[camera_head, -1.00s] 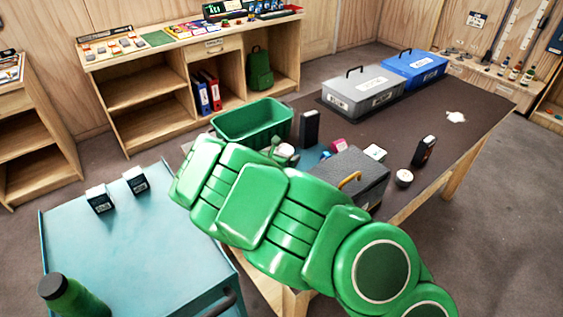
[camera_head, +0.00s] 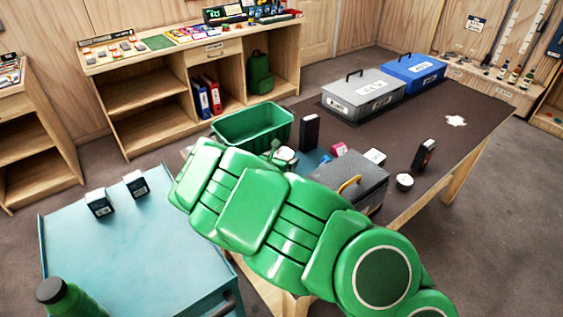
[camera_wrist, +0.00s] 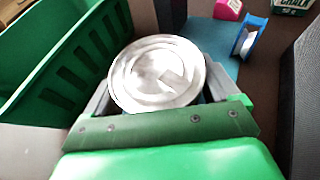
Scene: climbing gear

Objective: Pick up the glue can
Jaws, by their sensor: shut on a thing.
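In the wrist view a round can with a pale, silvery lid (camera_wrist: 157,74), which I take to be the glue can, sits between the two grey fingers of my gripper (camera_wrist: 158,88). The gripper is shut on it, and the lid faces the camera. The can's side and label are hidden below the lid. In the head view only a small pale part of the can (camera_head: 286,153) shows past my green arm, close to the front of the green bin. I cannot tell whether the can touches the table.
The green bin (camera_head: 251,126) stands close to the left of the can. A dark upright box (camera_head: 310,131) is behind it, and a blue tape holder (camera_wrist: 250,36) is at the right. A grey toolbox (camera_head: 358,176) stands to the right. The table (camera_head: 450,140) has bare room farther right.

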